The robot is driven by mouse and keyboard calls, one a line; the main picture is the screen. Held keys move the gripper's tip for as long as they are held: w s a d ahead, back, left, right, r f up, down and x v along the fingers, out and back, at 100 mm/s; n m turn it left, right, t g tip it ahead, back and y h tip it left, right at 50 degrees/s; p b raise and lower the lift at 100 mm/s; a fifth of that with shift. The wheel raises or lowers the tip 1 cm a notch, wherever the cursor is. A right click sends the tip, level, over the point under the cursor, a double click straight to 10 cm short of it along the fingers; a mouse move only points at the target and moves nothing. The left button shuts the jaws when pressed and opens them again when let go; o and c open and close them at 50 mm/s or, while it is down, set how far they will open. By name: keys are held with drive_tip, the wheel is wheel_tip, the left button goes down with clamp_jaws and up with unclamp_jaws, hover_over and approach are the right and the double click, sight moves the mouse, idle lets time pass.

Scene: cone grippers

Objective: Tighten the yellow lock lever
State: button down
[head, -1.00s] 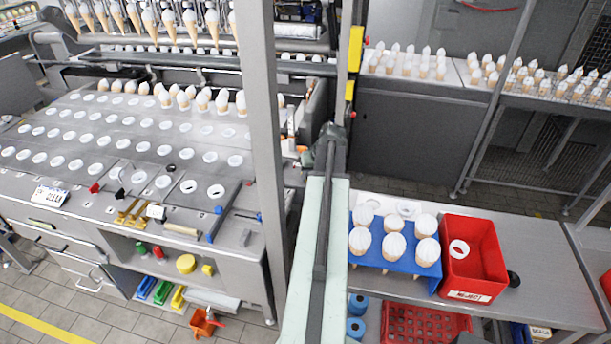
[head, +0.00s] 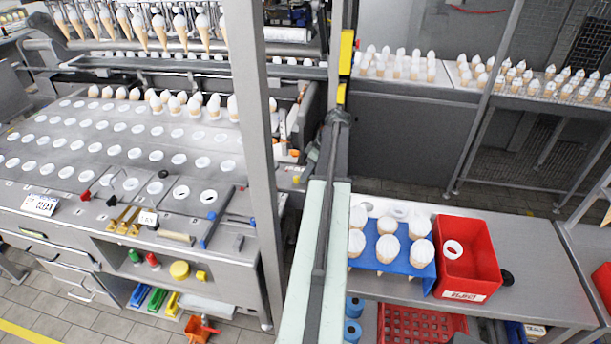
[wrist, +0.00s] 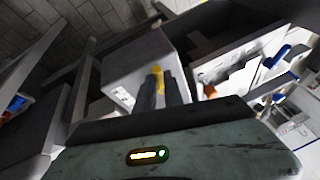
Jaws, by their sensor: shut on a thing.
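The yellow lock lever (wrist: 156,75) shows in the wrist view as a small yellow piece between the dark fingers of my gripper (wrist: 160,88). The fingers are shut on it and hide much of its length. It stands in front of a pale grey box-like housing (wrist: 130,72). I cannot tell the lever's exact angle. My gripper does not show in the head view, and I cannot pick out the lever there for sure.
A tilted grey table with rows of round holes (head: 110,135) fills the left in the head view. A grey post (head: 262,130) crosses in front. At right, a blue cone stand (head: 395,266) and a red bin (head: 484,255) sit on a grey bench.

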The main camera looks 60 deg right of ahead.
drive_tip(key=shift+d+n, duration=0.2)
drive_tip(key=shift+n, duration=0.4)
drive_tip(key=c, duration=1.5)
unclamp_jaws()
drive_tip(key=shift+w, duration=0.1)
drive_tip(key=shift+o, duration=0.2)
drive_tip(key=p+v, duration=0.7)
drive_tip(key=v, duration=0.1)
drive_tip(key=shift+d, duration=0.15)
drive_tip(key=shift+w, duration=0.1)
